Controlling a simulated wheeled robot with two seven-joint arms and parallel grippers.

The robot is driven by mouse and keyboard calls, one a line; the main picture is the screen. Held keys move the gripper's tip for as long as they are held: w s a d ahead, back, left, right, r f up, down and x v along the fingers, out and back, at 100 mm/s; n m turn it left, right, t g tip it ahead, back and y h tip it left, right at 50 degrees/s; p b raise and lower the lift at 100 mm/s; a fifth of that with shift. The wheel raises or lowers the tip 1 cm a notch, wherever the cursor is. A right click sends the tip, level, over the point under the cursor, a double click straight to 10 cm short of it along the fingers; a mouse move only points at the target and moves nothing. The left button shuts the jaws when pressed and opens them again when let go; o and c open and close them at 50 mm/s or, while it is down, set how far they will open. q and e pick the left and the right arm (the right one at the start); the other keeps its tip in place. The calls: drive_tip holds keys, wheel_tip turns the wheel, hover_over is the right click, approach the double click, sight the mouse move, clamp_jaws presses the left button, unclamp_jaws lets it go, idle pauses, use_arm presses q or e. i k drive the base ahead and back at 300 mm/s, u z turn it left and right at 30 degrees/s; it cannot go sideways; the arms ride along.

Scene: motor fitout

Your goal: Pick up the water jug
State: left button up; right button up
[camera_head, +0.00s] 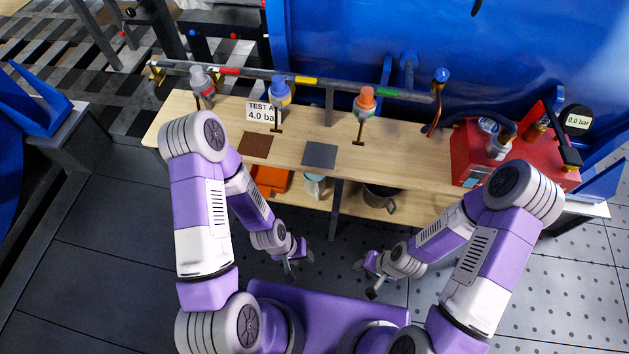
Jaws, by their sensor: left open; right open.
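Two vessels stand on the lower shelf under the bench top, partly hidden by its front edge. One is a pale grey jug-like vessel (316,187), left of centre. The other is a dark grey vessel (380,200) with a handle at its right. I cannot tell for certain which is the water jug. My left gripper (300,264) is open and empty, in front of and below the shelf. My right gripper (365,280) is open and empty, to its right. Both are apart from the vessels.
An orange bin (271,180) is on the lower shelf at the left. The wooden bench top (420,150) carries a pipe with coloured valves, a test sign (262,112), two flat pads and a red pump unit (470,152). A bench leg (335,210) stands between the vessels.

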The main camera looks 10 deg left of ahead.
sight(314, 183)
drive_tip(key=z, duration=1.75)
drive_tip(key=k, duration=1.15)
drive_tip(key=u, duration=0.7)
drive_tip(key=i, duration=1.1)
drive_tip(key=u, duration=0.5)
